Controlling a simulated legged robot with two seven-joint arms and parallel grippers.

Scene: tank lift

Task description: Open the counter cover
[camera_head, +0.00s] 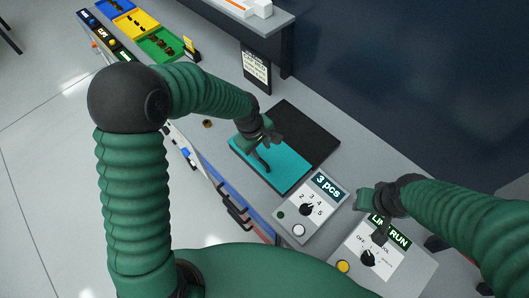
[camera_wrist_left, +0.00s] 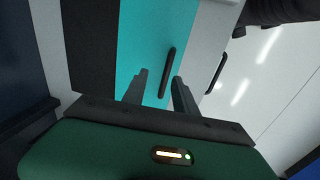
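The counter cover appears to be the flat teal panel (camera_head: 286,176) set in the worktop beside a black panel (camera_head: 309,130); it also shows in the left wrist view (camera_wrist_left: 144,35). A dark bar handle (camera_wrist_left: 167,73) is on the teal panel. My left gripper (camera_head: 269,152) is over the panel. In the left wrist view its two fingers (camera_wrist_left: 160,90) are apart, with the handle beyond and roughly between their tips; I see no grip on it. My right gripper (camera_head: 380,232) is over the line-run box, and its finger opening is unclear.
A "3 pcs" dial box (camera_head: 311,205) stands close below the panel, and the line-run box (camera_head: 362,262) is at lower right. A sign (camera_head: 256,70) stands behind. Coloured trays (camera_head: 137,25) sit at the upper left. A dark wall (camera_head: 420,80) borders the counter.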

